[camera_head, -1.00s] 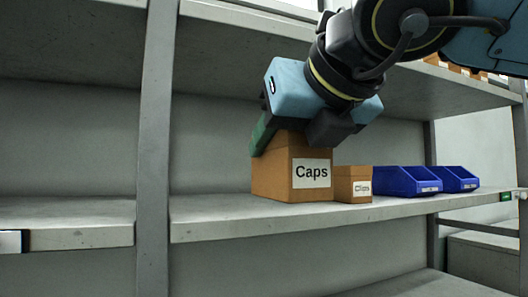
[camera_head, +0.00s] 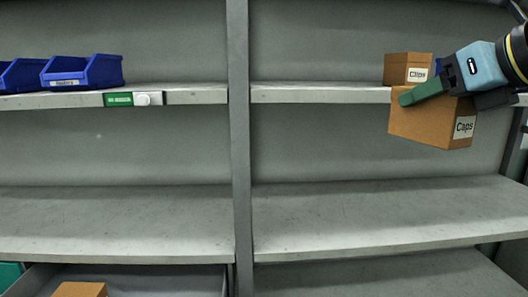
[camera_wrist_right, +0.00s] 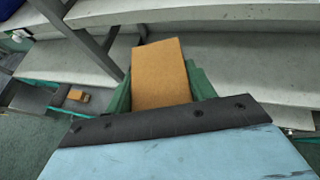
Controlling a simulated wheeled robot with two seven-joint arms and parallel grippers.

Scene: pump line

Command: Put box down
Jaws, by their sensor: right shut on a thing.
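The brown box labelled "Caps" (camera_head: 428,124) is at the right in the head view, tilted and held in the air in front of the shelf unit. My right gripper (camera_head: 432,94) is shut on it, with a green finger across its upper side. In the right wrist view the box (camera_wrist_right: 160,75) sits between the two green fingers of the right gripper (camera_wrist_right: 162,92). A smaller brown box labelled "Clips" (camera_head: 407,68) stands on the upper shelf behind it. My left gripper is not in view.
The upper shelf (camera_head: 320,94) holds blue bins (camera_head: 82,72) at the left. The middle shelf (camera_head: 370,215) is bare on both sides of the grey upright (camera_head: 239,150). Another brown box (camera_head: 80,289) shows low at the left.

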